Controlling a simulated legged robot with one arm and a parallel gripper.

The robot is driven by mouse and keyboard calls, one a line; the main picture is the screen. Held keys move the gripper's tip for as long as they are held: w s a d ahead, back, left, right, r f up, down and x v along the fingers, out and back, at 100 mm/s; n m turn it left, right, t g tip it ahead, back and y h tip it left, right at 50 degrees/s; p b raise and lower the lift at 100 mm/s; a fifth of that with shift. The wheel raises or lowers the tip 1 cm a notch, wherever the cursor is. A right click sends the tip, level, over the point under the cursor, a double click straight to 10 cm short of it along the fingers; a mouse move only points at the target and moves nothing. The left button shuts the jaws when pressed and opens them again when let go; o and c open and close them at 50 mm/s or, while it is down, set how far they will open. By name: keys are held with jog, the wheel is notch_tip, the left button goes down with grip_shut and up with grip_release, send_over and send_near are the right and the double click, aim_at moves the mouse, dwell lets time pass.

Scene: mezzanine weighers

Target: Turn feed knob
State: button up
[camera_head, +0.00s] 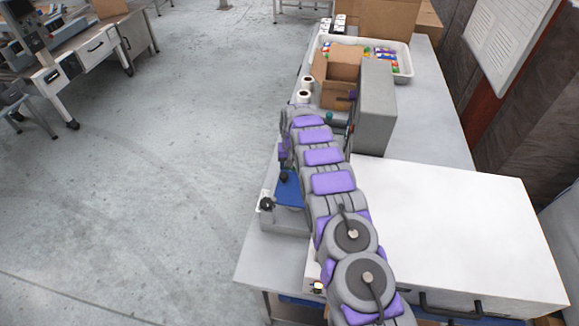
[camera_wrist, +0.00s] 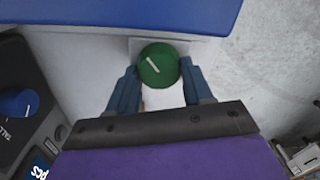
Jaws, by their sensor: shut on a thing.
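A round green knob (camera_wrist: 158,64) with a white pointer line is in the upper middle of the wrist view. The line slants from upper left to lower right. My gripper (camera_wrist: 160,78) has its two blue fingers on either side of the knob and is shut on it. The knob sits against a pale panel, and no label for it is readable. A blue knob (camera_wrist: 19,103) with a white line is on a dark housing at the left, above partly visible lettering. In the head view my arm hides the green knob.
A blue plate (camera_wrist: 130,12) runs close above the green knob. In the head view, an open cardboard box (camera_head: 341,95), a grey box (camera_head: 376,108) and a white tray (camera_head: 405,72) stand on the bench. A large white case (camera_head: 450,230) lies right of my arm.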

aim_at(291, 169)
jog(key=m, duration=0.4)
jog(key=shift+r, duration=0.15)
jog(key=shift+m+p, duration=0.45)
jog(key=shift+m, duration=1.45)
jog(key=o, duration=1)
jog(key=shift+s, duration=0.1)
jog(key=r, duration=1.7)
jog(key=shift+s+d, duration=0.25)
jog(key=shift+f, duration=0.1)
